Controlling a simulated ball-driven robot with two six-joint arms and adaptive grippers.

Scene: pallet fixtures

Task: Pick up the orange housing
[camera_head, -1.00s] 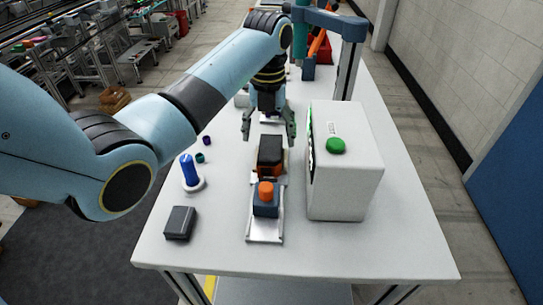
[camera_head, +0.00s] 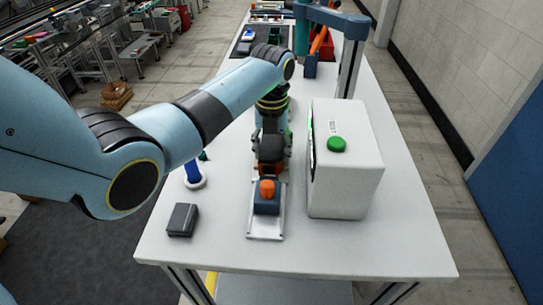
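The orange housing (camera_head: 270,169) is in the middle of the white table, on the far part of a metal fixture plate. A dark block (camera_head: 270,150) shows at its top, and only a little orange shows below it. My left gripper (camera_head: 272,160) is down over the housing from behind, with its fingers at the left and right sides of it. Whether the fingers press on the housing cannot be made out. My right gripper is not in view.
A dark blue block with an orange knob (camera_head: 267,187) sits on the plate's near part (camera_head: 265,228). A white box with a green button (camera_head: 344,175) stands close on the right. A dark grey box (camera_head: 182,220) and a blue-handled item (camera_head: 193,172) are left. The front right table is clear.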

